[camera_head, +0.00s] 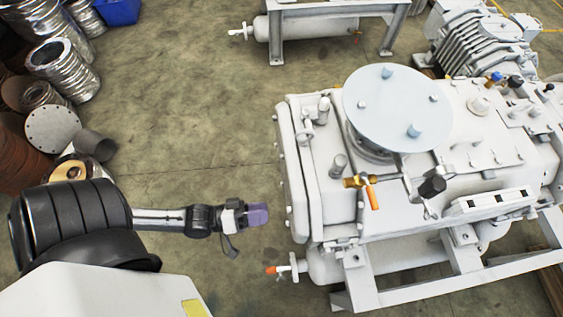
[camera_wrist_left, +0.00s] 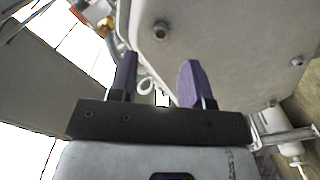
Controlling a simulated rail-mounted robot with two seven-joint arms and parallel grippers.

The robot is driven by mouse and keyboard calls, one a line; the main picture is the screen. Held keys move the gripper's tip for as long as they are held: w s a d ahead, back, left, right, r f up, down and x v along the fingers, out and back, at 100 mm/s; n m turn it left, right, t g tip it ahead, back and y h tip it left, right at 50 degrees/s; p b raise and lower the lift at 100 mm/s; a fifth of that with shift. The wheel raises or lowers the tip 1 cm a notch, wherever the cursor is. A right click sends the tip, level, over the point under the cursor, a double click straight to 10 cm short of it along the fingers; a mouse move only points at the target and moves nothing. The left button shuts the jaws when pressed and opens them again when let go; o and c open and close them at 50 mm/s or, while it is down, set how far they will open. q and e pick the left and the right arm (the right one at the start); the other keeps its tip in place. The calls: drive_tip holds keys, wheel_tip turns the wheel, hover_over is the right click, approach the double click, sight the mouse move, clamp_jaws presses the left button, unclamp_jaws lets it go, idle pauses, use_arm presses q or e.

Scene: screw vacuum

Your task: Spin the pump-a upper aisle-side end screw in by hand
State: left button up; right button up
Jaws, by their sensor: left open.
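The large pale grey pump (camera_head: 470,190) stands on a frame at the right of the head view. Small screw heads line its left end, one of them a screw (camera_head: 288,209) low on that edge. My left gripper (camera_head: 262,214) is a short gap left of this end, pointing at it. In the left wrist view its two purple fingers (camera_wrist_left: 158,78) are apart with nothing between them. Beyond them is the end plate (camera_wrist_left: 230,40) with a screw (camera_wrist_left: 160,31) and another screw (camera_wrist_left: 297,61) at the right. I cannot tell which is the upper aisle-side one. My right gripper is out of view.
A valve with an orange handle (camera_head: 372,195) sits on the pump's top, and a red-tipped valve (camera_head: 278,269) juts out below its left end. Metal ducts and flanges (camera_head: 62,70) are piled at the left. The floor (camera_head: 200,120) between is clear.

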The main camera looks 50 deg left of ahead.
sight(289, 210)
use_arm(q)
drive_tip(key=shift+b+x, duration=0.4)
drive_tip(key=shift+x, duration=2.55)
drive_tip(key=shift+c, duration=0.3)
clamp_jaws()
